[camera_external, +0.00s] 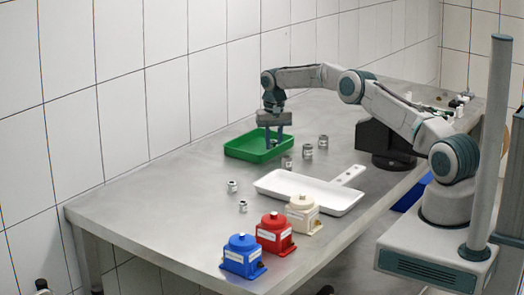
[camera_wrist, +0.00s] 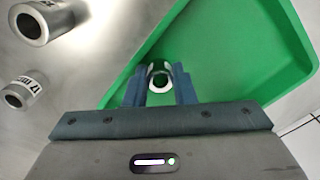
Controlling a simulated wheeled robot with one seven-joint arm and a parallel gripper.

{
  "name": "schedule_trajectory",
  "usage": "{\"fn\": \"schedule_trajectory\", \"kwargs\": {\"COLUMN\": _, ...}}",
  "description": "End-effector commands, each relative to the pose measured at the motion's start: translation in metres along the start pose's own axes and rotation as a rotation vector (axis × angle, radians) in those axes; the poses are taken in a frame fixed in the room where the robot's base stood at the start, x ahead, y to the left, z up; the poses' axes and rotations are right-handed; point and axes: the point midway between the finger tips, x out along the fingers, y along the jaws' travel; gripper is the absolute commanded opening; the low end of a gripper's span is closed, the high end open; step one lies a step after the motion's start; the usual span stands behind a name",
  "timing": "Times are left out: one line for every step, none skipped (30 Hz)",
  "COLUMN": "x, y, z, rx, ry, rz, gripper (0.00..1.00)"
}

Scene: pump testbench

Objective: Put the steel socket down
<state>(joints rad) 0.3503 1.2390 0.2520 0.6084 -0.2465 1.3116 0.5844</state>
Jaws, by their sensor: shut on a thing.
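My gripper (camera_external: 273,141) points down over the green tray (camera_external: 236,151) at the back of the table. In the wrist view my gripper (camera_wrist: 161,84) is shut on a steel socket (camera_wrist: 160,71), a short metal ring with a pale band, held between the blue fingers. Behind it the wrist view shows the green tray's floor and rim (camera_wrist: 225,60). In the external view the held socket is hidden by the fingers. I cannot tell whether it touches the tray floor.
More steel sockets stand beside the green tray (camera_external: 308,151), (camera_external: 323,141), (camera_external: 287,162). Two smaller metal pieces (camera_external: 233,186), (camera_external: 243,206) lie farther forward. A white tray (camera_external: 275,188) and blue (camera_external: 242,258), red (camera_external: 274,235) and beige (camera_external: 302,216) pumps are nearer the front. The table's left is clear.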

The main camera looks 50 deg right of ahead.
Motion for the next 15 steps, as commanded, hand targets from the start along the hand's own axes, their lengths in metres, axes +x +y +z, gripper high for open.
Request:
{"fn": "schedule_trajectory", "kwargs": {"x": -0.0001, "y": -0.0001, "z": 0.0, "rx": 0.0, "ry": 0.0, "rz": 0.0, "gripper": 0.01}}
{"fn": "schedule_trajectory", "kwargs": {"x": 0.0, "y": -0.0001, "z": 0.0, "rx": 0.0, "ry": 0.0, "rz": 0.0, "gripper": 0.01}}
{"fn": "schedule_trajectory", "kwargs": {"x": 0.0003, "y": -0.0001, "z": 0.0, "rx": 0.0, "ry": 0.0, "rz": 0.0, "gripper": 0.01}}
{"fn": "schedule_trajectory", "kwargs": {"x": 0.001, "y": 0.0, "z": 0.0, "rx": 0.0, "ry": 0.0, "rz": 0.0, "gripper": 0.01}}
{"fn": "schedule_trajectory", "kwargs": {"x": 0.0021, "y": -0.0001, "z": 0.0001, "rx": 0.0, "ry": 0.0, "rz": 0.0, "gripper": 0.01}}
{"fn": "schedule_trajectory", "kwargs": {"x": 0.0037, "y": -0.0001, "z": 0.0002, "rx": 0.0, "ry": -0.001, "rz": 0.0, "gripper": 0.01}}
{"fn": "schedule_trajectory", "kwargs": {"x": 0.0047, "y": -0.0002, "z": 0.0002, "rx": 0.0, "ry": -0.001, "rz": 0.0, "gripper": 0.01}}
{"fn": "schedule_trajectory", "kwargs": {"x": 0.0047, "y": -0.0002, "z": 0.0003, "rx": 0.0, "ry": -0.001, "rz": 0.0, "gripper": 0.26}}
{"fn": "schedule_trajectory", "kwargs": {"x": 0.0038, "y": -0.0002, "z": 0.0002, "rx": 0.0, "ry": -0.001, "rz": 0.0, "gripper": 0.33}}
{"fn": "schedule_trajectory", "kwargs": {"x": 0.0038, "y": -0.0002, "z": 0.0003, "rx": 0.0, "ry": -0.001, "rz": 0.0, "gripper": 0.33}}
{"fn": "schedule_trajectory", "kwargs": {"x": 0.0039, "y": -0.0001, "z": 0.0003, "rx": 0.0, "ry": -0.001, "rz": 0.0, "gripper": 0.33}}
{"fn": "schedule_trajectory", "kwargs": {"x": 0.0039, "y": -0.0001, "z": 0.0003, "rx": 0.0, "ry": -0.001, "rz": 0.0, "gripper": 0.33}}
{"fn": "schedule_trajectory", "kwargs": {"x": 0.0039, "y": -0.0001, "z": 0.0003, "rx": 0.0, "ry": -0.001, "rz": 0.0, "gripper": 0.33}}
{"fn": "schedule_trajectory", "kwargs": {"x": 0.0039, "y": -0.0001, "z": 0.0003, "rx": 0.0, "ry": -0.001, "rz": 0.0, "gripper": 0.33}}
{"fn": "schedule_trajectory", "kwargs": {"x": 0.0038, "y": -0.0001, "z": 0.0003, "rx": 0.0, "ry": -0.001, "rz": 0.0, "gripper": 0.33}}
